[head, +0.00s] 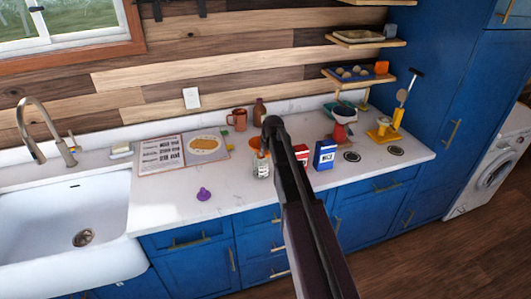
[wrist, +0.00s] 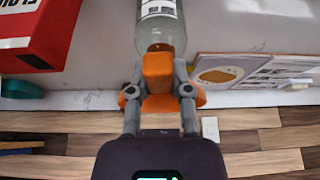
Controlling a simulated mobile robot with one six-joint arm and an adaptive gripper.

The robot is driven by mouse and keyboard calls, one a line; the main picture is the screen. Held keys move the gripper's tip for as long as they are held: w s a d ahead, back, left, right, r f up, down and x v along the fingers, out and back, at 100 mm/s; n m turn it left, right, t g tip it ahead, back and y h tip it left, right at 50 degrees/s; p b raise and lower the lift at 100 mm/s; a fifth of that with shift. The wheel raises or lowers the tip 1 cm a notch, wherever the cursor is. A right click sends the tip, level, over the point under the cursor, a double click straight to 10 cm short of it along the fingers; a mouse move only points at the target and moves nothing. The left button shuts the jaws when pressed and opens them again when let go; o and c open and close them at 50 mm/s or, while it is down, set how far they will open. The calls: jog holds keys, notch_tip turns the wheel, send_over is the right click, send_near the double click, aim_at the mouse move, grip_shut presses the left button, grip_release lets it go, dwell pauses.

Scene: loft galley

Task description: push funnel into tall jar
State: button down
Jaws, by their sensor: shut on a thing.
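The tall jar (head: 261,170) is clear glass with a pale label and stands upright on the counter. It also shows at the top of the wrist view (wrist: 160,28). The orange funnel (wrist: 158,72) is between my gripper's fingers (wrist: 159,90), with a wide orange part behind them. In the head view the funnel (head: 256,143) shows just above the jar, partly hidden by my arm. My gripper (head: 268,134) is shut on the funnel at the jar's mouth. I cannot tell how far the spout is inside the jar.
A red carton (head: 301,155) and a blue box (head: 325,154) stand right of the jar. An open book (head: 160,155) lies to the left, and a purple object (head: 204,194) in front. A mug (head: 238,119) and brown bottle (head: 259,112) stand behind. The sink (head: 70,225) is far left.

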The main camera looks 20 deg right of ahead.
dwell(0.3)
jog(key=shift+c, duration=2.4)
grip_release()
jog(key=o, duration=0.5)
jog(key=shift+r+p, duration=3.5)
jog(key=shift+p, duration=0.05)
